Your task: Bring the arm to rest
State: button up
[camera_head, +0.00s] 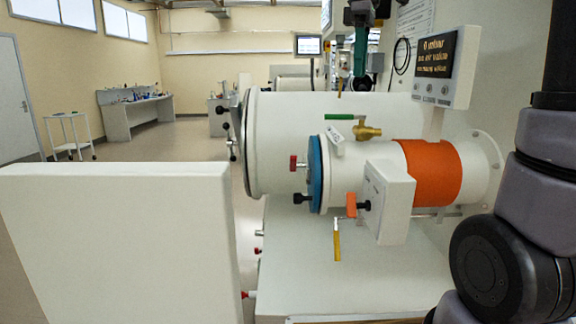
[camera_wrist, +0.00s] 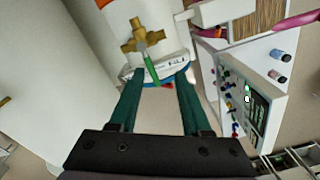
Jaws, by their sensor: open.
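My gripper (camera_wrist: 160,82) is in the wrist view with its two dark green fingers apart and nothing held between them. Beyond the fingertips is a brass valve (camera_wrist: 143,40) with a green handle, on a white cylinder. I cannot tell how far the fingertips are from it. In the camera_head view the brass valve (camera_head: 368,132) sits on top of the small chamber with its green handle out to the left. A black and dark green piece above it at the top looks like my gripper, but I cannot be sure. My arm (camera_head: 520,230) stands along the right edge.
The small white chamber (camera_head: 342,190) has an orange band (camera_head: 430,172) and a blue ring. A larger white cylinder (camera_head: 272,145) lies behind it. A display (camera_head: 440,65) stands at the right wall. A white panel (camera_head: 120,240) fills the lower left. Open floor (camera_head: 180,145) shows behind.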

jog(key=s+d+f+m+t+y, duration=0.1)
jog(key=s+d+f+m+t, duration=0.2)
jog(key=s+m, duration=0.3)
jog(key=s+d+f+m+t, duration=0.4)
jog(key=s+d+f+m, duration=0.1)
jog(key=m, duration=0.6)
jog(key=shift+s+f+y, duration=0.4)
jog(key=shift+s+f, duration=0.3)
jog(key=shift+s, duration=0.45)
jog(key=shift+a, duration=0.1)
